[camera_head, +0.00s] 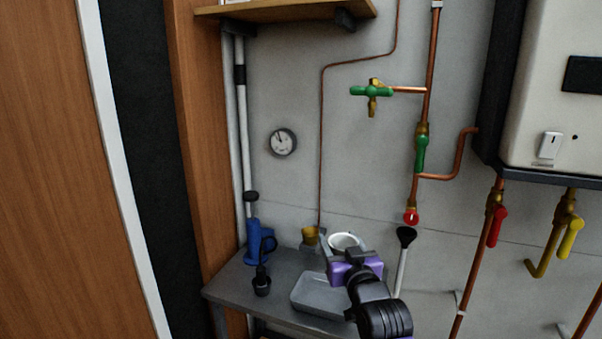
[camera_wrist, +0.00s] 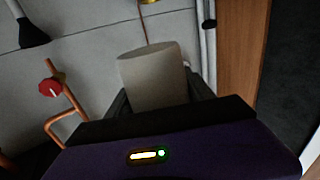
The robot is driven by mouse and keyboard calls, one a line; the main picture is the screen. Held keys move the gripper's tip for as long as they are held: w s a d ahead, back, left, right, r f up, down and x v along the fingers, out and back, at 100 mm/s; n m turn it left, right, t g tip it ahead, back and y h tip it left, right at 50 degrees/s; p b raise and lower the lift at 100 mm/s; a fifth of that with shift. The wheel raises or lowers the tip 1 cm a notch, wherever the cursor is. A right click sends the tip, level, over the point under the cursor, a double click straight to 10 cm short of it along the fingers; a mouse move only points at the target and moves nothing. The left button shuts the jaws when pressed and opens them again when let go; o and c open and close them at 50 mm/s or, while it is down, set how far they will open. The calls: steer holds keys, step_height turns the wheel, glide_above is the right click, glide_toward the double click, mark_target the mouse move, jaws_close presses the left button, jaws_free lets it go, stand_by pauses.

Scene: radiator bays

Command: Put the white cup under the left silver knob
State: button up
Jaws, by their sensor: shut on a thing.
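The white cup (camera_head: 345,240) is at my gripper (camera_head: 348,252) in the head view, over the back of the small grey table. In the wrist view, the pale cup (camera_wrist: 152,75) stands between the dark fingers of my gripper (camera_wrist: 155,98), which is shut on it. Its open rim faces up in the head view, and its lower part is hidden by my gripper. I cannot make out a silver knob in either view.
The grey table (camera_head: 235,283) holds a grey tray (camera_head: 318,296), a blue tool (camera_head: 257,241) and a black object (camera_head: 262,284). A brass fitting (camera_head: 310,236) ends a thin copper pipe. Green valves (camera_head: 371,91) and a red knob (camera_head: 411,216) project from the wall pipes, right of the cup.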

steer(key=s+d+f+m+h+b, duration=0.1)
steer(key=s+d+f, duration=0.2)
steer(key=s+f, duration=0.65)
steer(key=s+d+f+h, duration=0.1)
steer(key=s+d+f, duration=0.35)
steer(key=f, duration=0.75)
steer(key=s+d+f, duration=0.1)
steer(key=s+f, duration=0.2)
steer(key=s, duration=0.4)
steer(key=s+d+f+h+b, duration=0.1)
steer(key=s+f, duration=0.3)
steer(key=s, duration=0.3)
steer(key=s+d+f+m, duration=0.1)
steer(key=s+f, duration=0.3)
steer(key=s, duration=0.2)
steer(key=shift+s+d, duration=0.15)
steer(key=shift+s, duration=0.25)
steer(key=shift+f, duration=0.1)
